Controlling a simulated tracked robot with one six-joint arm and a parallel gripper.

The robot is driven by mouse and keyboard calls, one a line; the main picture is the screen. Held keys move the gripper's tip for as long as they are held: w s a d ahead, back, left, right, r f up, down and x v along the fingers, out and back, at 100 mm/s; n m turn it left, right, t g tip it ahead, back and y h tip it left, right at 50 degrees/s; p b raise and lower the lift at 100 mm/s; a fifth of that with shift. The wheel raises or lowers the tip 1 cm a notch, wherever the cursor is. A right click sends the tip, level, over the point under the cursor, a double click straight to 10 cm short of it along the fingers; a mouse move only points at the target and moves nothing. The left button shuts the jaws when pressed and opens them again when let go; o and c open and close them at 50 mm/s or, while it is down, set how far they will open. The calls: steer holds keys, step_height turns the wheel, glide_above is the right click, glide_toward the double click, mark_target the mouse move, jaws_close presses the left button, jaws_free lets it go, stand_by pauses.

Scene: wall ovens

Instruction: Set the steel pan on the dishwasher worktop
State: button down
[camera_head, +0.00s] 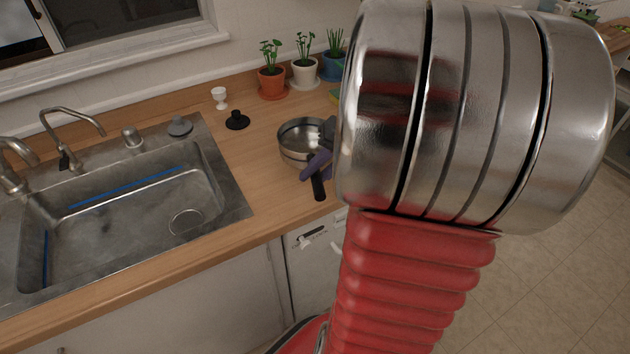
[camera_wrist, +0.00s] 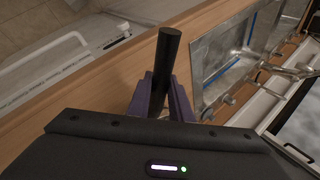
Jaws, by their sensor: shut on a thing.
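The steel pan (camera_head: 298,139) is a round metal pan with a dark handle (camera_head: 317,183). In the head view it is at or just above the wooden worktop (camera_head: 262,213), right of the sink and over the dishwasher; I cannot tell if its base touches. My gripper (camera_head: 318,165) has purple fingers and is shut on the handle. In the wrist view the dark handle (camera_wrist: 166,62) stands up between the purple fingers (camera_wrist: 162,102), and the pan's bowl is hidden. The white dishwasher (camera_head: 312,262) is under the worktop and also shows in the wrist view (camera_wrist: 60,62).
The sink (camera_head: 125,205) with taps is at the left. A white egg cup (camera_head: 219,97), a black stopper-like item (camera_head: 237,120) and potted plants (camera_head: 304,72) stand behind the pan by the wall. The worktop between sink and pan is clear. My red and steel arm hides the right side.

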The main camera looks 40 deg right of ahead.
steer(key=shift+f, duration=1.85)
steer(key=c, duration=1.6)
jaws_free()
steer(key=v, duration=1.2)
